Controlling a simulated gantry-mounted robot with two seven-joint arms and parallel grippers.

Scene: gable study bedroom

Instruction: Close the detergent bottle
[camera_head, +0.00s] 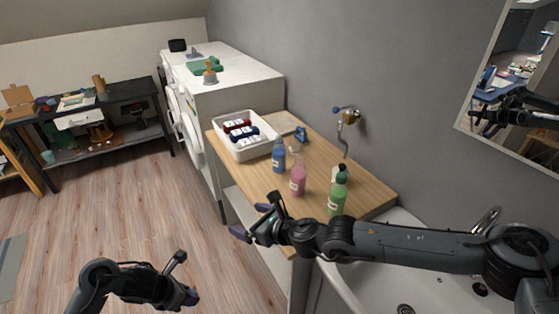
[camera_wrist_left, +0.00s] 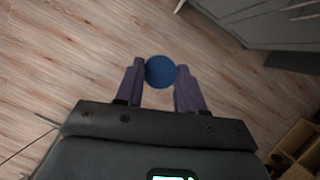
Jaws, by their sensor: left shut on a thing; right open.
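Three bottles stand upright on the wooden counter: a blue bottle (camera_head: 279,159), a pink bottle (camera_head: 298,182) and a green bottle (camera_head: 338,197) with a dark top. Which one is the detergent bottle I cannot tell, and the bottle tops are too small to read clearly. My left gripper (camera_head: 188,296) is low over the floor at the lower left, away from the counter. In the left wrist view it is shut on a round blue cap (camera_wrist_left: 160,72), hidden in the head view. My right gripper (camera_head: 256,218) is open and empty, in front of the counter's near edge, left of the pink bottle.
A white tray (camera_head: 264,152) with dark red and blue items sits at the counter's far end (camera_head: 362,190). Open floor (camera_head: 120,205) lies left.

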